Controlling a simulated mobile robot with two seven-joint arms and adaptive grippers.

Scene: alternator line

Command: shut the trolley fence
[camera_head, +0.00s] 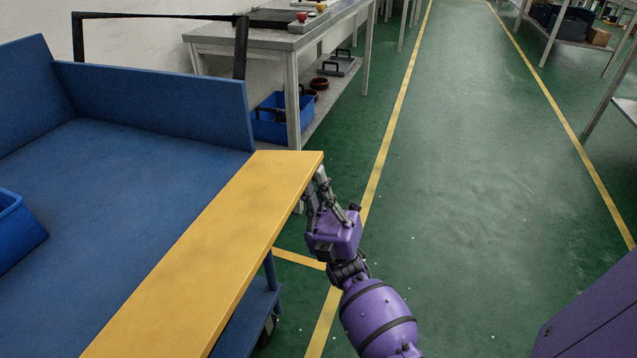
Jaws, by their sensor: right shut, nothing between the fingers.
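The trolley (130,190) is blue, with a flat bed and raised walls at its far and left sides. Its yellow fence (215,240) is a long board along the right edge of the bed. It lies folded outward, about level with the bed, and does not stand up like the blue walls. My right gripper (318,182) is shut and empty, at the outer edge of the fence near its far corner. Its fingertips are close to the edge, partly under it; I cannot tell whether they touch. My left gripper is out of view.
A blue bin (15,230) stands on the bed at left. A black push handle (160,16) rises behind the far wall. A grey workbench (240,42) stands beyond the trolley, with a blue crate (270,128) below. The green aisle (470,150) at right is clear.

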